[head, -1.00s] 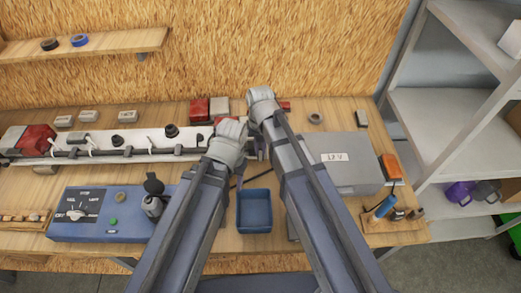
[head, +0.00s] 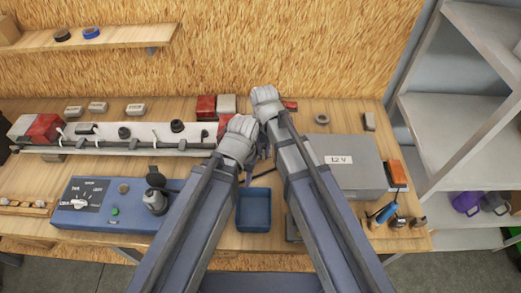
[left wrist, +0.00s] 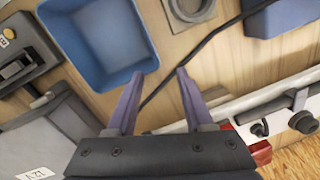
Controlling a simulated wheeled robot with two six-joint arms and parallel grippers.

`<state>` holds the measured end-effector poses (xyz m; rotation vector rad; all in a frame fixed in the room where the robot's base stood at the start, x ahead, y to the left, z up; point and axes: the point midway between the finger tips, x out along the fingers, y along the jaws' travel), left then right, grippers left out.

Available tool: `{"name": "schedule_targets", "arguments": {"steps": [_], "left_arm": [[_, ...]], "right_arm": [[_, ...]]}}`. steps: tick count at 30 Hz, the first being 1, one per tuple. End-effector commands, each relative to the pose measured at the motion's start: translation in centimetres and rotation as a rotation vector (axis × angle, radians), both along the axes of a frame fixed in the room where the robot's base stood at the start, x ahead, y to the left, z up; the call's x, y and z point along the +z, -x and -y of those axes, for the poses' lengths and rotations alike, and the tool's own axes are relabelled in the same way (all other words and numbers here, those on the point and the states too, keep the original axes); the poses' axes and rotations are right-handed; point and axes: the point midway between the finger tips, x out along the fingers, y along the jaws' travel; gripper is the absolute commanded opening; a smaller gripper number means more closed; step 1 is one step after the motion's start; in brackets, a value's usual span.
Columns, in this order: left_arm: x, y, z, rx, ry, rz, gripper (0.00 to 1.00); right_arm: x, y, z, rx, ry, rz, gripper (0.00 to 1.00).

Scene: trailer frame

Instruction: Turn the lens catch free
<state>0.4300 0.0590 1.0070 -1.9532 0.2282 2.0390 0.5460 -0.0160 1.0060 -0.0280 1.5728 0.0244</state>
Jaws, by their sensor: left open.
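A white bar (head: 100,139), the trailer's light board, lies along the back of the bench. A red lamp lens (head: 45,128) is at its left end; a red part (head: 224,125) shows at its right end, partly behind my left wrist. I cannot make out the lens catch. My left gripper (head: 247,172) is over the bench behind the blue tray (head: 254,226). In the left wrist view its fingers (left wrist: 160,76) are apart and empty, above a black cable (left wrist: 205,42). My right gripper (head: 262,150) is close beside it, mostly hidden by the arms; its jaws are unclear.
A grey 12 V box (head: 345,180) stands right of my right arm. A blue switch box (head: 105,220) stands front left. A screwdriver (head: 382,214) is in a holder at the right. Bare wood lies between the tray and the switch box.

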Motion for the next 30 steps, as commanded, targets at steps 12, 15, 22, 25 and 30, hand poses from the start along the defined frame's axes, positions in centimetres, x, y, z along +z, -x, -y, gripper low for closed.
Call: {"name": "schedule_targets", "arguments": {"steps": [12, 15, 22, 25, 30], "left_arm": [[2.5, 0.0, 0.0, 0.0, 0.0, 0.0, 0.52], [3.3, 0.0, 0.0, 0.0, 0.0, 0.0, 0.52], [5.1, 0.0, 0.0, 0.0, 0.0, 0.0, 0.52], [5.8, 0.0, 0.0, 0.0, 0.0, 0.0, 0.52], [6.1, 0.0, 0.0, 0.0, 0.0, 0.0, 0.52]], "right_arm": [[2.5, -0.1, -0.2, 0.0, -0.005, 0.001, 0.5], [3.3, -0.1, -0.1, 0.0, -0.005, 0.001, 0.5], [5.1, -0.1, -0.1, -0.001, -0.004, 0.002, 0.5], [5.8, -0.1, -0.1, -0.001, -0.004, 0.002, 0.5], [6.1, -0.2, -0.1, -0.001, -0.004, 0.002, 0.5]]}}
